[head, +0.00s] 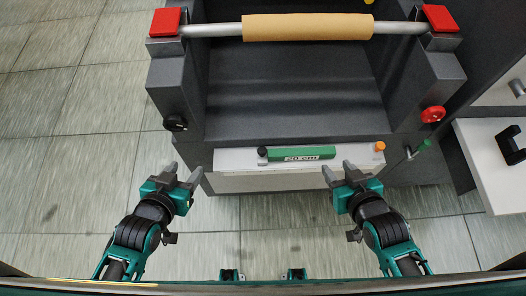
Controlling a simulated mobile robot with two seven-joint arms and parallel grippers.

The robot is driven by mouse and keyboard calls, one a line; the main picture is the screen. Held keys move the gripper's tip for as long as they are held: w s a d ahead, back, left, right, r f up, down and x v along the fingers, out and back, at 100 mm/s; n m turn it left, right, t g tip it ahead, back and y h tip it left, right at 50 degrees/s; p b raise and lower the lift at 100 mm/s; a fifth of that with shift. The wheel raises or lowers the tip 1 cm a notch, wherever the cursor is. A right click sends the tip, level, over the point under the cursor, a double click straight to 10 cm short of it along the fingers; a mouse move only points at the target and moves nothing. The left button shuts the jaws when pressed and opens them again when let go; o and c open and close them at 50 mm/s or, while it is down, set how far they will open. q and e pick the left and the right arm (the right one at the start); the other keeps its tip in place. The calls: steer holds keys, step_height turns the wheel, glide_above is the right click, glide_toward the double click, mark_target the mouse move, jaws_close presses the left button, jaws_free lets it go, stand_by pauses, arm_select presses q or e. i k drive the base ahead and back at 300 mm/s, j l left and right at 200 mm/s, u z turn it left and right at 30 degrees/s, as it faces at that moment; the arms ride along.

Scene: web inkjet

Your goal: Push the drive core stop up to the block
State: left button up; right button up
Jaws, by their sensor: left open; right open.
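A green block (301,153) with a white label, apparently reading "20 cm", lies on the white ledge (230,160) at the machine's front. A small black knob-like piece (262,152) is at the block's left end, touching or nearly so. An orange-topped piece (380,147) stands on the ledge's right end, apart from the block. I cannot tell which piece is the drive core stop. My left gripper (182,172) is open and empty, left of the ledge. My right gripper (338,170) is open and empty, at the ledge's front edge below the block's right end.
A tan roll (307,27) on a metal shaft rests between red-capped holders (165,22) at the back. A black knob (175,123) and a red knob (433,114) sit on the frame. A white surface with a black bracket (510,145) is at right. The floor at left is clear.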

mark_target(376, 149)
steer(key=z, duration=1.3)
steer(key=u, duration=0.8)
steer(key=i, duration=0.15)
steer(key=k+j+z, duration=0.45)
steer(key=i+j, duration=0.1)
